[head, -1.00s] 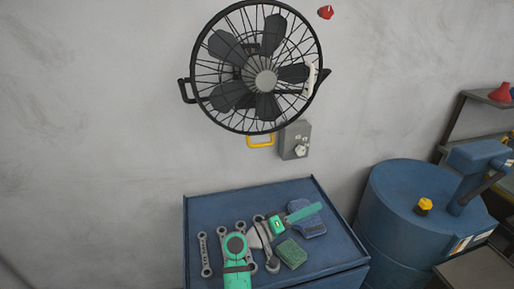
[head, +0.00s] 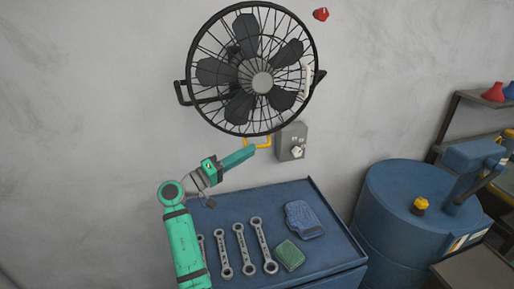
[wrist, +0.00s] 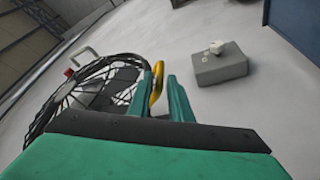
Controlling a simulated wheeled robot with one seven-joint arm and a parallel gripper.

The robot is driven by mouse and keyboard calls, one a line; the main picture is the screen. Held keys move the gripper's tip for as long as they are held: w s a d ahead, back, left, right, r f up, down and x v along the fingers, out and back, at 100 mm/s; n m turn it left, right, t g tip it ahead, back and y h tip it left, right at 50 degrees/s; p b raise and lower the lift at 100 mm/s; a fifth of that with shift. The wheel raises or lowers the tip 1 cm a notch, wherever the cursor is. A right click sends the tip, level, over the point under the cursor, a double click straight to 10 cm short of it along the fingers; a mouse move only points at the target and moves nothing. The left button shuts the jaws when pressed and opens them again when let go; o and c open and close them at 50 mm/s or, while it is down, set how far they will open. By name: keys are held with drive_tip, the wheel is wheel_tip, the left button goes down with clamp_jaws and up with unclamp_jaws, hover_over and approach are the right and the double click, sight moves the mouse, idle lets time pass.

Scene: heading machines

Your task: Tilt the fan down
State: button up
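The black caged fan (head: 262,83) hangs on the wall, its front facing out, tilted slightly. A yellow handle (head: 263,142) sticks out below its cage, beside a grey control box (head: 291,142). My gripper (head: 254,149) is raised to that handle, above the blue cabinet. In the wrist view, the yellow handle (wrist: 157,85) stands between the two green fingers of my gripper (wrist: 163,85), nearer the left one. A gap shows beside the right finger, so the fingers are open. The cage (wrist: 70,105) is left of them.
A blue cabinet top (head: 330,243) below holds several wrenches (head: 243,249), a green sponge (head: 290,255) and a blue cloth-like item (head: 304,220). A blue drum (head: 385,205) stands at right. A red knob (head: 321,14) is on the wall upper right.

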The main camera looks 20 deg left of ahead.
sight(258, 147)
drive_tip(key=shift+x, duration=2.25)
clamp_jaws()
